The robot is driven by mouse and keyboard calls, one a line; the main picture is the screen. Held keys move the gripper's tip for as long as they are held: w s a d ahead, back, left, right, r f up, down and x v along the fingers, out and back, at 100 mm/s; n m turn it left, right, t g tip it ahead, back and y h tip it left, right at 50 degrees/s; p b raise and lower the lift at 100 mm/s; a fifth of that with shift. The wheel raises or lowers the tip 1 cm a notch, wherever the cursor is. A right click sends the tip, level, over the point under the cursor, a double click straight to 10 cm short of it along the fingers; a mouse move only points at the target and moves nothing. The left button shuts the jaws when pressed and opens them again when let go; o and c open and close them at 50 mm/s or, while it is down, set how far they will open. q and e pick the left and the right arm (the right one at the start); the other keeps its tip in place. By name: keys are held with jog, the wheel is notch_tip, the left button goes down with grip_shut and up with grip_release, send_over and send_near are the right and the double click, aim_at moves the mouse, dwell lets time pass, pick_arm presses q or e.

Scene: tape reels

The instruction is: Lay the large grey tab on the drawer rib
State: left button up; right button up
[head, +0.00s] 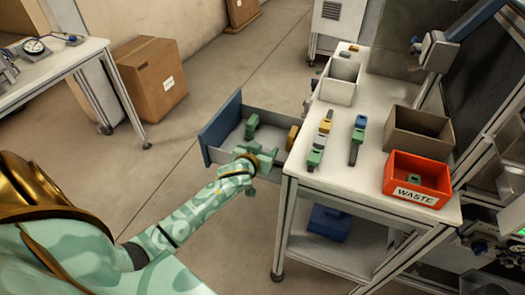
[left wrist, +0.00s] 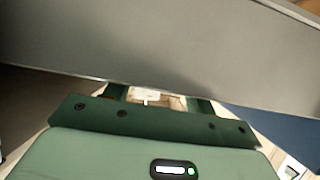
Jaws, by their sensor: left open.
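My left gripper (head: 262,166) is at the near side wall of the open drawer (head: 222,122), beside the table. In the left wrist view its two dark green fingers (left wrist: 158,100) are apart, and nothing shows held between them. The drawer's grey wall (left wrist: 150,45) crosses in front of the fingers and hides their tips. Green pieces (head: 251,126) and a yellow-orange piece (head: 292,137) lie in the drawer. I cannot make out the rib.
A second row of pieces (head: 357,140), a white bin (head: 338,88), a brown-grey bin (head: 417,142) and a red WASTE bin (head: 392,180) stand on the table (head: 345,195). A cardboard box (head: 150,78) is on the floor.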

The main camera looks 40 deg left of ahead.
pick_arm(q)
jog(key=p+v, duration=0.3)
jog(key=v, duration=0.8)
jog(key=s+d+f+m+g+h, duration=0.1)
jog(key=s+d+f+g, duration=0.1)
jog(key=s+f, duration=0.5)
jog(key=s+d+f+m+g, duration=0.1)
jog(key=s+f+g, duration=0.15)
jog(key=f, duration=0.75)
jog(key=s+d+f+m+g+h, duration=0.1)
jog(key=s+d+f+g, duration=0.1)
jog(key=s+f, duration=0.55)
jog(key=s+f+m+g, duration=0.1)
jog(key=s+f, duration=0.3)
jog(key=s, duration=0.5)
jog(key=s+d+f+m+g, duration=0.1)
jog(key=s+f+g, duration=0.2)
jog(key=s, duration=0.6)
jog(key=s+d+f+m+g+h, duration=0.1)
jog(key=s+f+g, duration=0.1)
jog(key=s+f, duration=0.5)
jog(key=shift+s+d, duration=0.2)
jog(key=shift+s, duration=0.8)
jog(key=shift+a, duration=0.1)
